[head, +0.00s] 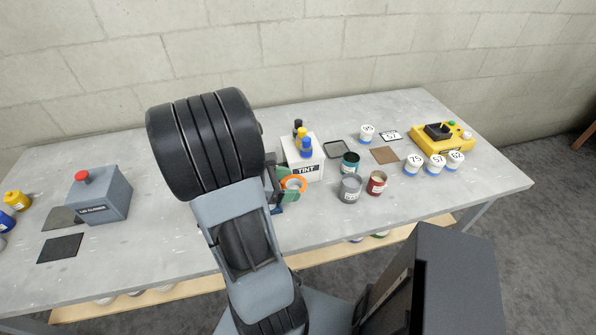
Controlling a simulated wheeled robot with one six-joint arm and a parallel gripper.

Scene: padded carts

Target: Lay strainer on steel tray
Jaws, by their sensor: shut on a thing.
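The strainer (299,179) shows as an orange ring with a pale middle. It is held out at the right side of my arm, in front of the white TINT box. My gripper (280,187) is shut on it; the arm hides much of the gripper, and its fingers are small in view. The steel tray (336,158) looks like a small flat grey square with a dark rim, lying behind the cans and to the right of the TINT box. Nothing shows on it. The strainer is apart from it, to its left and nearer to me.
The TINT box (307,170) holds several bottles. A teal can (350,163), a grey can (349,189) and a red can (377,184) stand near the tray. A brown mat (384,155), numbered white pots (413,165) and a yellow device (455,146) lie right. A grey box (98,195) stands left.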

